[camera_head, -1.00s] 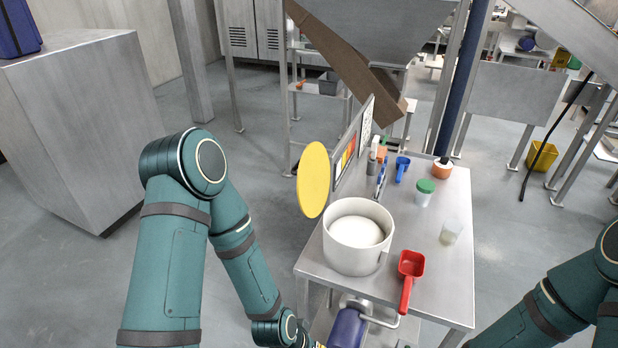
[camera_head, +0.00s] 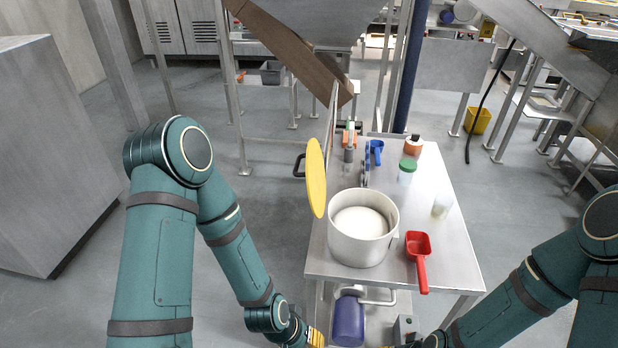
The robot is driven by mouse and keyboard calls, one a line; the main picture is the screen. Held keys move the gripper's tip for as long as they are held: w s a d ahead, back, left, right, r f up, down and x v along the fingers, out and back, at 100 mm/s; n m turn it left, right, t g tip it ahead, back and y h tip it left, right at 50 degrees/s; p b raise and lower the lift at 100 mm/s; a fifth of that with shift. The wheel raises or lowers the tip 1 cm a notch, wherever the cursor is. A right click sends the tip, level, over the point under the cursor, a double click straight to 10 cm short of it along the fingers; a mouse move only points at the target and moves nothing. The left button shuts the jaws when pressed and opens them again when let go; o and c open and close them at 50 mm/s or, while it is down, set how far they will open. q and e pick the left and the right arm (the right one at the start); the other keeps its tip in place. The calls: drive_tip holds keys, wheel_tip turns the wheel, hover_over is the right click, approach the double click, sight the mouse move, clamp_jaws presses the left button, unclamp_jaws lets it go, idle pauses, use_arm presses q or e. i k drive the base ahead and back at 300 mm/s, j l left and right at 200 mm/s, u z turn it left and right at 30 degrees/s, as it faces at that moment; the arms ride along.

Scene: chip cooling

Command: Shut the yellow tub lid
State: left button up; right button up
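The white tub (camera_head: 362,250) stands on the steel table, open at the top, with white contents showing. Its yellow lid (camera_head: 316,178) stands upright at the tub's left rim, seen nearly edge-on. A dark handle (camera_head: 299,166) shows behind the lid's left side. My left gripper (camera_head: 316,338) shows only in part at the bottom edge, below and left of the table, well apart from the lid. My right wrist (camera_head: 436,340) is at the bottom edge in front of the table, with its gripper almost wholly cut off. The fingertips of both grippers are hidden.
A green-capped jar (camera_head: 407,170), a clear cup (camera_head: 441,207), a blue scoop (camera_head: 375,150) and an orange container (camera_head: 413,144) stand behind. A blue cylinder (camera_head: 348,322) is under the table.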

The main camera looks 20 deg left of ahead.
sight(314, 173)
drive_tip(key=j+z, duration=0.45)
drive_tip(key=j, duration=0.45)
drive_tip(key=i+j+z, duration=0.1)
drive_tip(key=j, duration=0.25)
drive_tip(key=i+j+z, duration=0.1)
drive_tip(key=j, duration=0.25)
drive_tip(key=i+j+z, duration=0.15)
drive_tip(key=j, duration=0.25)
drive_tip(key=k, duration=0.05)
